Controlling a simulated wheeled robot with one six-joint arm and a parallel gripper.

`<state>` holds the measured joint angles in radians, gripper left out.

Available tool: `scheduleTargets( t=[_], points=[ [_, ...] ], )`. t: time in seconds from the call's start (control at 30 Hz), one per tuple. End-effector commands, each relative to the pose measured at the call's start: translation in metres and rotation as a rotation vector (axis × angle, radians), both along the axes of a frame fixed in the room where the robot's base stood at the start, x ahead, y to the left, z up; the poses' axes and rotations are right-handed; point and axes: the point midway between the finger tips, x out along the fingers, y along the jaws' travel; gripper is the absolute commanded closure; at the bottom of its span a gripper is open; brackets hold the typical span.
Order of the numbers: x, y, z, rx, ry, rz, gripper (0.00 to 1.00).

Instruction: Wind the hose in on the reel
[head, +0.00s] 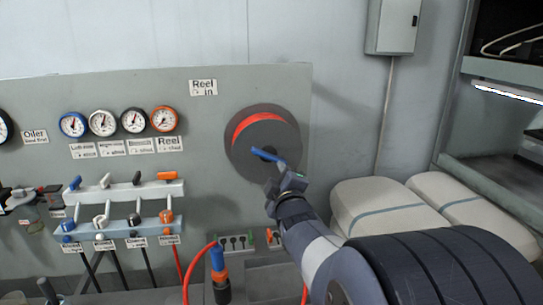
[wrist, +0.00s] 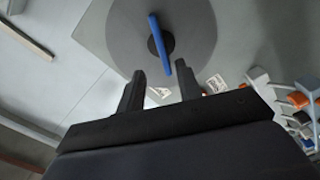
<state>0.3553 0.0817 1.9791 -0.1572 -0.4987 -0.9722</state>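The reel (head: 240,150) is a dark grey disc on the right part of the grey panel, with red hose showing along its upper left rim. A blue crank bar (head: 266,156) sits at its centre on a dark hub; the bar also shows in the wrist view (wrist: 158,42). My gripper (head: 280,172) is in front of the lower right of the disc, close to the crank. In the wrist view my gripper (wrist: 161,82) has its two dark fingers apart, with the lower end of the blue bar just beyond the gap. Whether they touch is unclear.
Valve levers (head: 120,205) and several gauges (head: 103,123) fill the panel to the left. A red hose (head: 187,270) curves beside a blue and orange fitting (head: 219,272) below the reel. Pale sacks (head: 375,208) lie to the right of my arm. A "Reel in" label (head: 203,88) is above.

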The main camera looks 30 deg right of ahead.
Motion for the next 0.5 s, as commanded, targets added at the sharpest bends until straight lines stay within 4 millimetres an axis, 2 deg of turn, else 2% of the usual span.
scheduleTargets(
  t=[0.5],
  points=[
    [0.073,-0.020,0.000,0.004,0.003,0.001,0.66]
  ],
)
